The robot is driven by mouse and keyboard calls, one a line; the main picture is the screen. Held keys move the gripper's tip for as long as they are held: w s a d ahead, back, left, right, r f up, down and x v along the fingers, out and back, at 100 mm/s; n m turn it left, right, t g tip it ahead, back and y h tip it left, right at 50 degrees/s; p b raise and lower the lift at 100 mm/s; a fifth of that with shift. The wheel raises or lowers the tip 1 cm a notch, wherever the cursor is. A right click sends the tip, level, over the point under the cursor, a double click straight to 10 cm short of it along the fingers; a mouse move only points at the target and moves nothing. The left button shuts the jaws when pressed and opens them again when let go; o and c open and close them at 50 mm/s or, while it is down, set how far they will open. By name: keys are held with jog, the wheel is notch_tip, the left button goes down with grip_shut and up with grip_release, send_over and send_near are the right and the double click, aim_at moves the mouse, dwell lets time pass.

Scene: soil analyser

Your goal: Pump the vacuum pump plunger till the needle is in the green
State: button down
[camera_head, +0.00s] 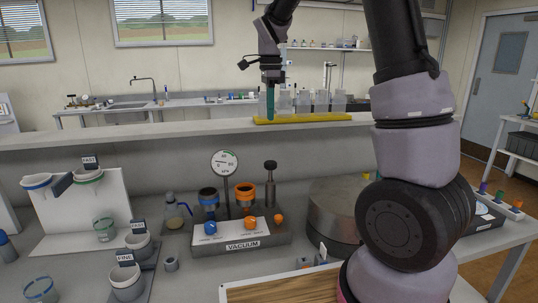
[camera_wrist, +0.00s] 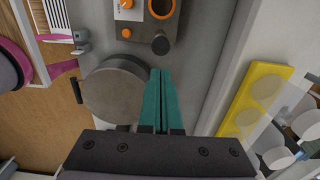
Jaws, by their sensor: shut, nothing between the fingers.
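The vacuum unit (camera_head: 243,245), labelled VACUUM, sits on the bench in the head view. Its plunger (camera_head: 270,183) is a dark knob on an upright post at the back right; the knob also shows in the wrist view (camera_wrist: 160,44), just beyond my fingertips. The round gauge (camera_head: 224,163) stands on a post behind the unit, with a small green patch near its top; the needle's exact reading is too small to tell. My gripper (camera_head: 270,118) points down with its teal fingers (camera_wrist: 160,72) together and empty, well above the plunger and apart from it.
Blue-rimmed (camera_head: 208,197) and orange-rimmed (camera_head: 246,193) cups stand on the unit left of the plunger. A steel cylinder (camera_head: 330,207) is close on the right, a flask (camera_head: 173,210) on the left. A shelf with a yellow rack (camera_head: 310,118) of clear containers lies behind.

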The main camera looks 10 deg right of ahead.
aim_at(271, 162)
notch_tip(271, 162, down, 14)
jog(key=shift+f, duration=0.1)
dwell(0.5)
notch_tip(271, 162, down, 4)
jog(key=shift+f, duration=0.15)
jog(key=shift+s+f, duration=0.1)
dwell(0.3)
